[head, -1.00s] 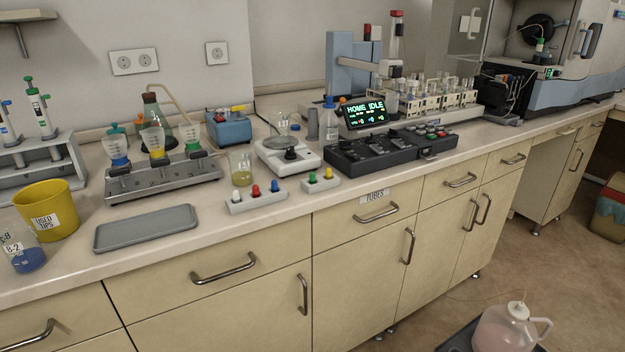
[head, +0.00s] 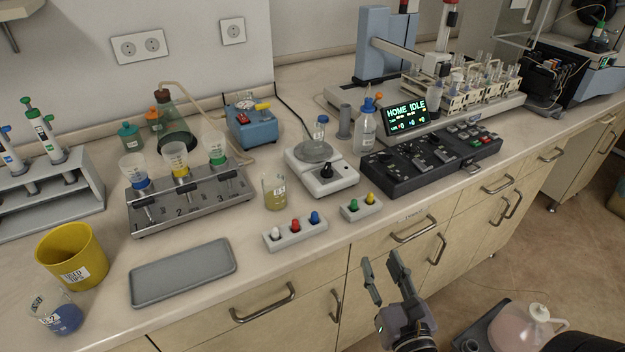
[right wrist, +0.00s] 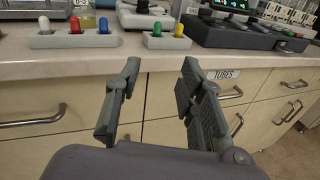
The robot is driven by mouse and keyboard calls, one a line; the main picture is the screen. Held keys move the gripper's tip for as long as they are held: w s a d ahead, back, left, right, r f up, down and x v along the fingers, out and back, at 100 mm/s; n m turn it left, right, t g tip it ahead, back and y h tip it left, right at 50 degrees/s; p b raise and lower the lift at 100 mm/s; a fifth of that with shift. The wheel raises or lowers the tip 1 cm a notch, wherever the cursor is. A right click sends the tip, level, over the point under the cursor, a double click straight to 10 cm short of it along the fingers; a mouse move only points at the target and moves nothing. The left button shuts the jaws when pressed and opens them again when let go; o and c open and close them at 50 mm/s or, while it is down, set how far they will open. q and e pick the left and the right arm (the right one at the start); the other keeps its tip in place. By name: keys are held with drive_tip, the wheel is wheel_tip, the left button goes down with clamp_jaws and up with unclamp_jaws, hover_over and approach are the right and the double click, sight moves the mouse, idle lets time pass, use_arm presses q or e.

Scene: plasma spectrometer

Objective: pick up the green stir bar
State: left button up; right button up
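The green stir bar (head: 352,205) stands upright in the left hole of a small grey two-hole holder (head: 361,210) near the bench's front edge. A yellow stir bar (head: 369,198) stands beside it. In the right wrist view the green stir bar (right wrist: 157,30) shows beyond my fingers, near the top middle. My right gripper (head: 383,272) is open and empty, in front of the drawers and below the bench top, apart from the holder. Its two fingers (right wrist: 158,85) are spread wide in the right wrist view. My left gripper is not in view.
A longer holder (head: 296,236) with white, red and blue stir bars stands to the left. Behind are a beaker of yellow liquid (head: 274,191), a stirrer plate (head: 322,174) and a black control panel (head: 432,158). A grey tray (head: 183,272) lies at left. Drawer handles (head: 414,229) stick out below.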

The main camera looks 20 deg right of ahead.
drive_tip(key=r+n, duration=0.1)
drive_tip(key=r, duration=0.1)
drive_tip(key=p, duration=0.4)
approach(355, 202)
drive_tip(key=x, duration=0.4)
drive_tip(key=shift+t, duration=0.3)
drive_tip(key=shift+p+x, duration=0.7)
drive_tip(key=shift+x, duration=2.8)
drive_tip(key=shift+f, duration=0.15)
drive_tip(key=shift+s, duration=0.1)
clamp_jaws()
